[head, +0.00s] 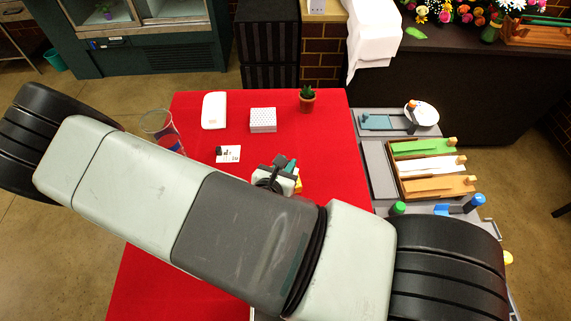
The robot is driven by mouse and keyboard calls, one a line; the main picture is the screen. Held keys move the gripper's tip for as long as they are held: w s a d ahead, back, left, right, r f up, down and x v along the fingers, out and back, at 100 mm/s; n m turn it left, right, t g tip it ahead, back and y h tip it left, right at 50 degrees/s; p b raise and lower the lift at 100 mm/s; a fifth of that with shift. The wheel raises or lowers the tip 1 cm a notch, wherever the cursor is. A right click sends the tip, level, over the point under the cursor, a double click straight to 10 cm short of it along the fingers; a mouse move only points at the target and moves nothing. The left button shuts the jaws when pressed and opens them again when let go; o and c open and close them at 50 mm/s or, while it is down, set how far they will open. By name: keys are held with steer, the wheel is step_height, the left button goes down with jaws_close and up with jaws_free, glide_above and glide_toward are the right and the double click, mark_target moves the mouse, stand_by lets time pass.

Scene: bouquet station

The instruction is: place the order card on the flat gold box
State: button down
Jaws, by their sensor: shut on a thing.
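A small white card with dark print (232,155) lies on the red table, left of my gripper; it looks like the order card, with a small black piece at its upper left corner. My gripper (286,164) is over the middle of the table, partly hidden by my arm. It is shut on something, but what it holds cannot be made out. A small teal piece shows at its tip. A yellow-gold patch (298,185) shows just beside the gripper and may be part of the flat gold box; the rest is hidden.
On the red table (340,130) are a white dotted box (263,120), a white rounded object (214,110), a potted plant (307,98) and a clear cup (161,130). To the right stands a wooden tray (400,180) with coloured strips. My arm covers the table's front.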

steer(key=shift+f, duration=0.1)
steer(key=c, duration=1.1)
jaws_free()
